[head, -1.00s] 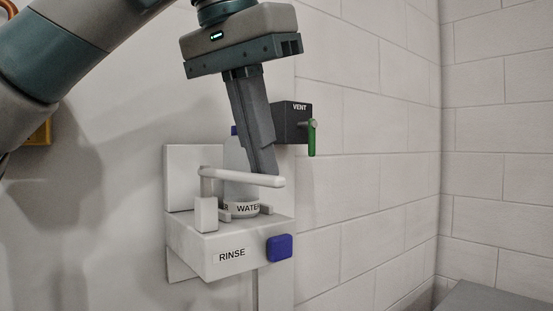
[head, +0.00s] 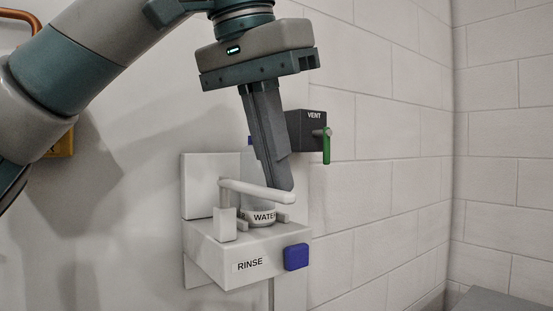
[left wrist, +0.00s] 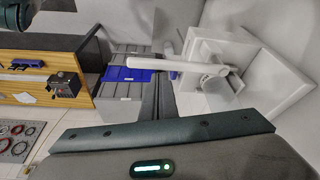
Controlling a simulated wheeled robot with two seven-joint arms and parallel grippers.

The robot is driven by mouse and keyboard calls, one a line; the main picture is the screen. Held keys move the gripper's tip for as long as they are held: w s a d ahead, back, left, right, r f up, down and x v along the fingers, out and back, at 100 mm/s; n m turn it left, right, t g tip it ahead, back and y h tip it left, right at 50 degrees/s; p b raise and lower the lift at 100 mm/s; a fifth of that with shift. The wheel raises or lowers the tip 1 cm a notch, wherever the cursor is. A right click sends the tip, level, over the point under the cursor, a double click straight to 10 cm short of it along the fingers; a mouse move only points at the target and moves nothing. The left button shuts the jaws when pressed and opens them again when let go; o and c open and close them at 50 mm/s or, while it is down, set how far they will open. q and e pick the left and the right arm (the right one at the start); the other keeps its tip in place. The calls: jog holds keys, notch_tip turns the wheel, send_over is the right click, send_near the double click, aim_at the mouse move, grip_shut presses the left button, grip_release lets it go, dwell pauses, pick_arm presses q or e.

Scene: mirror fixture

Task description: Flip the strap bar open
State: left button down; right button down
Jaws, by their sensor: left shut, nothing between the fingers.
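The strap bar (head: 255,189) is a white rod in the head view. It runs from a short post at the left of the white rinse holder (head: 215,257) and crosses in front of a pale bottle labelled WATER (head: 262,217). My left gripper (head: 285,188) points down from above, shut with nothing held. Its fingertips are at the bar's free right end, seemingly behind it; whether they touch is hard to tell. In the left wrist view the bar (left wrist: 165,64) crosses just beyond the shut fingers (left wrist: 165,98). My right gripper is not in view.
A dark VENT box (head: 306,128) with a green lever (head: 327,148) is close to the right of the fingers. A blue block (head: 296,257) is on the holder's front. A grey surface (head: 500,300) lies at lower right. The brick wall to the right is clear.

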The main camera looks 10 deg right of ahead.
pick_arm(q)
jog(key=shift+w+d+f, duration=0.1)
jog(key=shift+w+d, duration=0.25)
dwell(0.5)
notch_tip(320, 180, up, 8)
send_over(266, 188)
jog(key=shift+w+f, duration=0.15)
jog(key=p+v, duration=0.3)
jog(key=v, duration=0.6)
jog(key=shift+a, duration=0.1)
dwell(0.3)
